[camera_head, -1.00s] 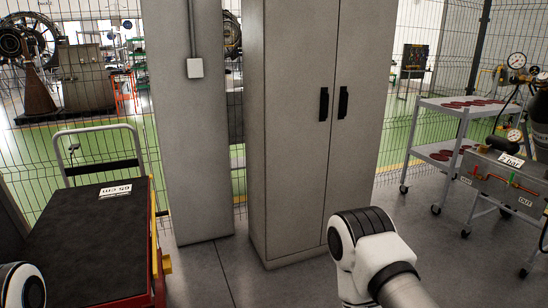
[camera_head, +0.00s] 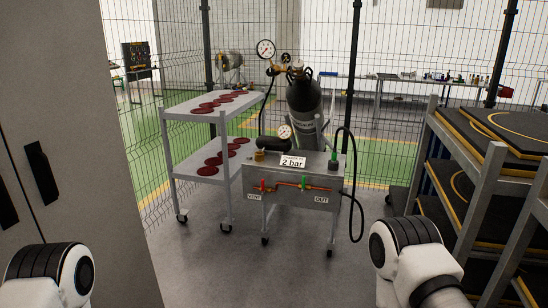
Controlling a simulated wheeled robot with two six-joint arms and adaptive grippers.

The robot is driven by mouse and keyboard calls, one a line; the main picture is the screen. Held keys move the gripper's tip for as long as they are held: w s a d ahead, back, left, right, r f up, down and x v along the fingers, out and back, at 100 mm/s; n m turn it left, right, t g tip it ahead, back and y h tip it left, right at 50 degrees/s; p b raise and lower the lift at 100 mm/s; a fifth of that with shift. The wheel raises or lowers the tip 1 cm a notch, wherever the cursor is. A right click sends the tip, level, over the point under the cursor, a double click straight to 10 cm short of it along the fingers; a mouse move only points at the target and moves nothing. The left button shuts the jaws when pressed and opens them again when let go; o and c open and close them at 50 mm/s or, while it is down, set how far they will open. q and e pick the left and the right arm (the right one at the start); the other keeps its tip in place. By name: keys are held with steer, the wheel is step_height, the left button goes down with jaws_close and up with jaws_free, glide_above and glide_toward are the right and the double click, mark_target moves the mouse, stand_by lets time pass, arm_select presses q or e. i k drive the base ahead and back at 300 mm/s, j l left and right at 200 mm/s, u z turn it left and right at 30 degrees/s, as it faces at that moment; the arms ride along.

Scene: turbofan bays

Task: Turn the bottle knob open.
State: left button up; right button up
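A black gas bottle (camera_head: 304,105) stands upright behind a grey metal test box, with a knob and brass fitting (camera_head: 298,66) at its top. A round pressure gauge (camera_head: 265,49) sits left of the knob. The grey box (camera_head: 292,176) carries a "2 bar" label, a smaller gauge (camera_head: 284,131), and red and green valve handles marked VENT and OUT. Only white and black arm links of mine show at the lower left and lower right, well in front of the bottle. Neither gripper is in view.
A grey two-shelf cart (camera_head: 176,150) with dark red discs stands left of the box. A grey cabinet (camera_head: 70,130) fills the left side. A rack (camera_head: 492,170) with black panels stands at the right. The floor (camera_head: 215,265) before the box is clear.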

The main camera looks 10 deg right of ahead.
mark_target(299, 64)
steer(key=i+l+z, duration=0.2)
steer(key=i, duration=0.4)
steer(key=i+l+z, duration=0.15)
steer(key=i, duration=0.5)
steer(key=i+l+z, duration=0.2)
steer(key=i, duration=0.45)
steer(key=i+l+u, duration=0.25)
steer(key=i+l, duration=0.2)
steer(key=i, duration=0.15)
